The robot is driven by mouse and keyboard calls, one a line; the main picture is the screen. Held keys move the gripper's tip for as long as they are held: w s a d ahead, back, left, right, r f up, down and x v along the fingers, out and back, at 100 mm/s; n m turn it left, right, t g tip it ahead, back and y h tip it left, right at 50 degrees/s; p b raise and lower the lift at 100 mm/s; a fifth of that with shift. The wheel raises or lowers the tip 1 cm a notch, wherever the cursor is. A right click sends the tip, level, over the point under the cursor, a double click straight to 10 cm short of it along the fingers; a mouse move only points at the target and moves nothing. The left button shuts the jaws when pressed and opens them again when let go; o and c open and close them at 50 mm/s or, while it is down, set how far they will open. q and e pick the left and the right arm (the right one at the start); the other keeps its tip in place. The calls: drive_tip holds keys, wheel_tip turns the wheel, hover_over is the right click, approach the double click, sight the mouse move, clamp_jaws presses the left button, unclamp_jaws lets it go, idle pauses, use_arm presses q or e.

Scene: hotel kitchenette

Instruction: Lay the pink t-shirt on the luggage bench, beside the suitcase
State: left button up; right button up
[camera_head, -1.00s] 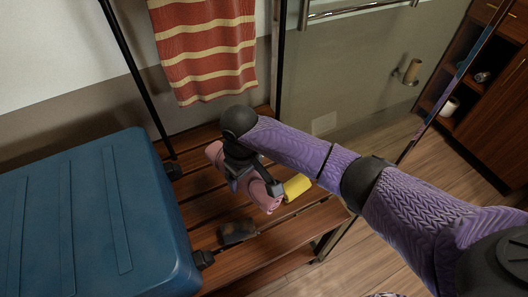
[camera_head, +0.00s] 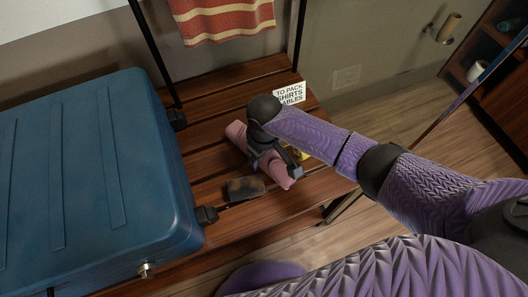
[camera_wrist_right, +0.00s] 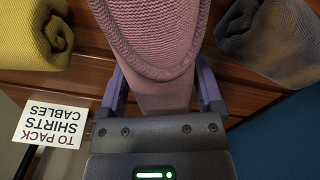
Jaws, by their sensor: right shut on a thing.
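The rolled pink t-shirt (camera_head: 237,132) is in my right gripper (camera_head: 272,164), at the bench slats to the right of the suitcase. I cannot tell whether it touches the slats. In the right wrist view the pink t-shirt (camera_wrist_right: 155,35) lies between the two fingers of the right gripper (camera_wrist_right: 160,88), which is shut on it. The closed blue suitcase (camera_head: 90,170) lies on the left of the wooden luggage bench (camera_head: 245,219), with a gap between it and the t-shirt. My left gripper is not in view.
A grey-brown rolled cloth (camera_head: 245,188) lies between suitcase and t-shirt. A yellow roll (camera_wrist_right: 30,35) lies on the t-shirt's other side, mostly hidden in the head view. A card (camera_head: 290,94) reading "to pack shirts cables" stands behind. A striped towel (camera_head: 222,18) hangs above.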

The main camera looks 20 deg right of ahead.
drive_tip(key=o, duration=1.1)
drive_tip(key=shift+o, duration=0.2)
wheel_tip(320, 180, up, 12)
drive_tip(key=p, duration=0.8)
drive_tip(key=shift+r, duration=0.2)
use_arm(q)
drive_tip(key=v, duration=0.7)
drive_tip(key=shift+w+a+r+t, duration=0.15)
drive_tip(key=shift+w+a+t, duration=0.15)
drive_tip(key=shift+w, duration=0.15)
